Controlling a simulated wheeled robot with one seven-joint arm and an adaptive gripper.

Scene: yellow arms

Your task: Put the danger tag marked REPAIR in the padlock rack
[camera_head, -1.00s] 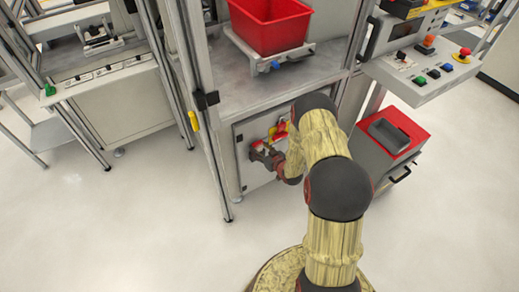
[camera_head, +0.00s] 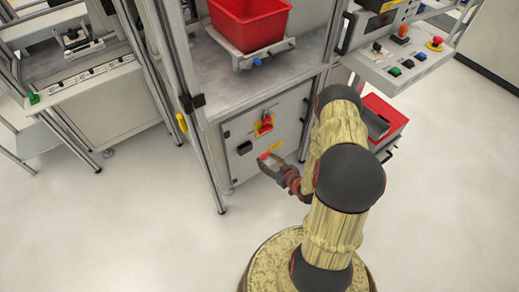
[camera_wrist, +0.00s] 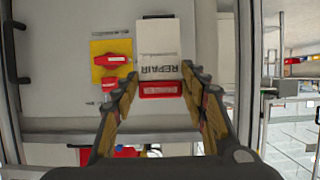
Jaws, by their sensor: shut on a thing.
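The danger tag (camera_wrist: 158,40), white with a red band and the word REPAIR upside down, is between my fingertips in the wrist view. My gripper (camera_wrist: 160,84) is shut on it. In the head view my gripper (camera_head: 274,165) is in front of the grey cabinet door, below and right of the red switch. A small red and yellow piece of what it holds (camera_head: 270,154) shows at the fingers. The tag hangs clear of the switch in the wrist view. I cannot make out the padlock rack in either view.
The red rotary switch on its yellow plate (camera_head: 264,124) is on the cabinet door (camera_head: 240,165); it also shows in the wrist view (camera_wrist: 111,55). A red bin (camera_head: 248,22) sits above. A red-topped cabinet (camera_head: 385,115) stands right, behind my arm. Floor at left is clear.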

